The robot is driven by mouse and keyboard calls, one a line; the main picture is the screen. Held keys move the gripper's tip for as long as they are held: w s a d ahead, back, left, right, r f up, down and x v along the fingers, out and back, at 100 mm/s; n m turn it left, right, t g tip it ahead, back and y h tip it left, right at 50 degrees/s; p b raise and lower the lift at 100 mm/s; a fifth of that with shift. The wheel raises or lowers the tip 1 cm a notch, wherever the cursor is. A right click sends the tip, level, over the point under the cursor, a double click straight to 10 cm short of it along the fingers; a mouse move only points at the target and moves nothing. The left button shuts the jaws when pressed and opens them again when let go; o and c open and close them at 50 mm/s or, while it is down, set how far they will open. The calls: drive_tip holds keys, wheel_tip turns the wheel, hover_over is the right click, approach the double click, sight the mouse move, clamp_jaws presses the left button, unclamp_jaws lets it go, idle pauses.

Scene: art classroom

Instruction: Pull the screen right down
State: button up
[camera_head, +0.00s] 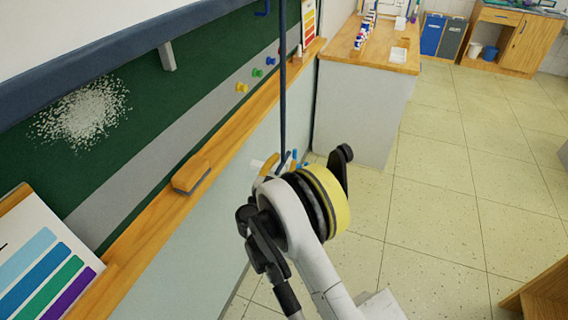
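A dark blue roller or case (100,66), which looks like the screen's housing, crosses the upper left in front of the green board. No screen sheet can be made out for certain. A thin dark blue pole (283,85) runs from the top edge down to my gripper (281,163). A small blue hook (262,12) shows near the top, left of the pole. My gripper is at the pole's visible lower end, beyond my wrist. My wrist hides much of the fingers, so I cannot tell whether they are closed on the pole.
A wooden ledge (228,138) runs along the board and carries an eraser (190,174) and colour charts (42,262). Coloured magnets (257,73) sit on the board. A wood-topped counter (385,48) stands behind the pole.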

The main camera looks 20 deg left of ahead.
clamp_jaws()
wheel_tip(320, 180, down, 9)
idle(0.4)
unclamp_jaws()
drive_tip(key=shift+d, duration=0.1)
